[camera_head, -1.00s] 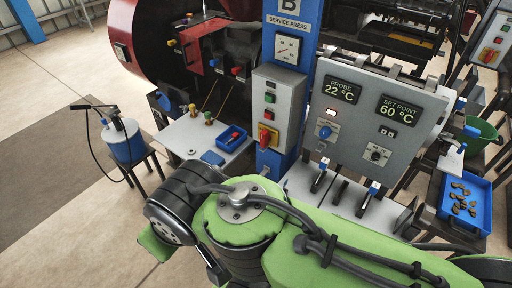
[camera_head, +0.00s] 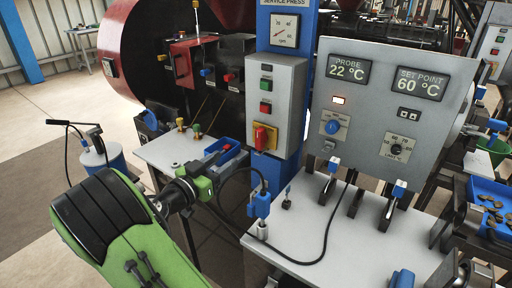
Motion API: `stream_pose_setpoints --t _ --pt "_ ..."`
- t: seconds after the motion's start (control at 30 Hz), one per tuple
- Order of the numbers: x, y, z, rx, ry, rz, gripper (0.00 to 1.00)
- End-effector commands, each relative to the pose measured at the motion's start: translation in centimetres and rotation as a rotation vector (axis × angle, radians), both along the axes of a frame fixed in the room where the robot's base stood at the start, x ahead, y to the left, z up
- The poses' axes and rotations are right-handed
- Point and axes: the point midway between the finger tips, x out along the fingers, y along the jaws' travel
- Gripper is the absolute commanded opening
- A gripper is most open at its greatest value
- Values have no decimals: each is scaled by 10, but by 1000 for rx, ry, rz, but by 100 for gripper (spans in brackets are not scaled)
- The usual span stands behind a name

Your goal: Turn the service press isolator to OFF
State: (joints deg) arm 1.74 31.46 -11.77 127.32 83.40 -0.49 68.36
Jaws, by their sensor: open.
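The service press isolator (camera_head: 262,137) is a red rotary handle on a yellow plate, low on a grey control box (camera_head: 275,95). The box is on the blue column marked SERVICE PRESS. The handle looks roughly upright; its ON and OFF marks are too small to read. My gripper (camera_head: 214,172), at the end of my green and black arm, is in front of the side table, below and left of the isolator and apart from it. Its small fingers are hard to make out, but it appears open and empty.
Green and red buttons sit above the isolator. A grey panel (camera_head: 385,130) with displays and knobs stands to its right. Below are a bench (camera_head: 330,235) with blue-handled clamps and a looping black cable. A blue tray (camera_head: 222,150) lies on the side table behind my gripper.

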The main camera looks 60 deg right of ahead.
Motion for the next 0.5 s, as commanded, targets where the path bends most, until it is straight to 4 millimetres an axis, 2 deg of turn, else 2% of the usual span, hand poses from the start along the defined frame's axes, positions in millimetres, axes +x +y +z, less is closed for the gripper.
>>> stream_pose_setpoints --t 0.17,0.5 --pt "-6 -22 3 -1 -4 -8 49" --pt "-19 -100 3 -1 -4 -9 49"
